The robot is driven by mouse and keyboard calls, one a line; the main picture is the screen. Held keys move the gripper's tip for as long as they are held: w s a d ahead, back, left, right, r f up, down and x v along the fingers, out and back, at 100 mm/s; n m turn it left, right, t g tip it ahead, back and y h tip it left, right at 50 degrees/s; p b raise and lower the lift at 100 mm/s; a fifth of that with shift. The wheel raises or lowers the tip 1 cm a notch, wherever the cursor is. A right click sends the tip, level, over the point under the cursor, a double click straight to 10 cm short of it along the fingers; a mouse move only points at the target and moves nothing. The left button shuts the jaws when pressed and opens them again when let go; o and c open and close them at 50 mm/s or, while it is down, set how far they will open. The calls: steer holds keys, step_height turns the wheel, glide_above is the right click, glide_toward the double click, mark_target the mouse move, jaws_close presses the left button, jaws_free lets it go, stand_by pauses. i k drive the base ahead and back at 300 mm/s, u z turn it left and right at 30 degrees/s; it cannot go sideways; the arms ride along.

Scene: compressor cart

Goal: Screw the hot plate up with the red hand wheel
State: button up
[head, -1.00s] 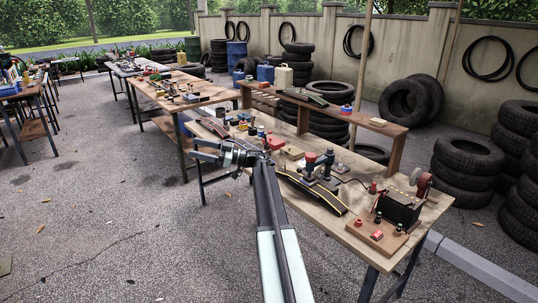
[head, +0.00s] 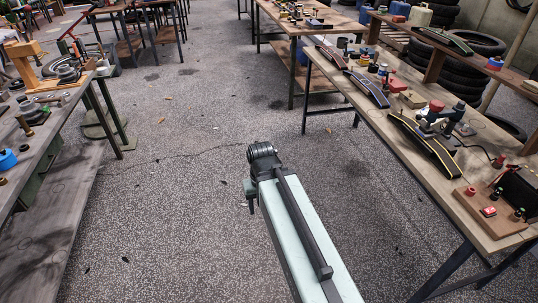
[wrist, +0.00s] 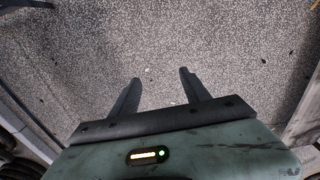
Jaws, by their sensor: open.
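On the right-hand bench (head: 370,120) stands a small press-like device (head: 440,120) with dark posts and a red part at its top. This red part (head: 436,105) may be the red hand wheel, but it is too small to be sure. A hot plate cannot be made out clearly; it may be part of this device. My gripper (wrist: 160,76) is open and empty in the wrist view, over bare ground. In the head view my arm reaches out over the floor, left of the right-hand bench and apart from it; the fingers are hidden there.
Curved tyre pieces (head: 424,143) lie on the right-hand bench, near a board with a small red item (head: 488,211) and a black box (head: 520,187). Another bench (head: 50,150) with tools stands at the left. The speckled ground (head: 190,200) between the benches is clear.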

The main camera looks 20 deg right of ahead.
mark_target(435, 105)
steer(key=u, duration=0.05)
steer(key=i, duration=0.7)
steer(key=u, duration=0.75)
